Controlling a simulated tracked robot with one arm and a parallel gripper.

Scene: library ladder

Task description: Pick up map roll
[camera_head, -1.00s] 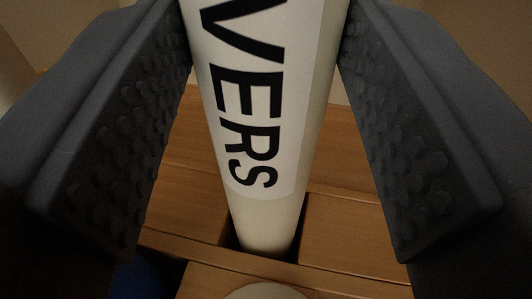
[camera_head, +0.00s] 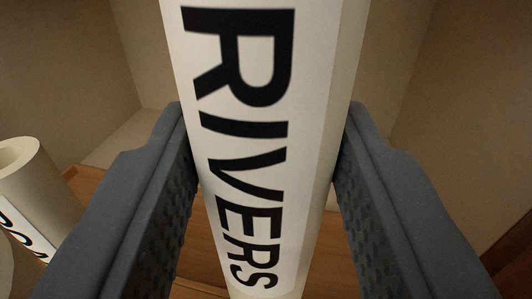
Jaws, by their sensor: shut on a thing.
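The map roll (camera_head: 262,150) is a cream tube with a white label reading "RIVERS" in black letters. It runs from the top edge to the bottom edge of the view, between the two fingers. My gripper (camera_head: 268,150) is shut on the map roll, with one dark grey textured finger on each side of it. The roll's top end is out of view, and its lower end reaches the bottom edge of the picture.
Another cream roll (camera_head: 38,180) with a partly visible label stands at the left, its hollow top end showing. Beige walls rise behind and to both sides. A wooden surface (camera_head: 205,262) lies below.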

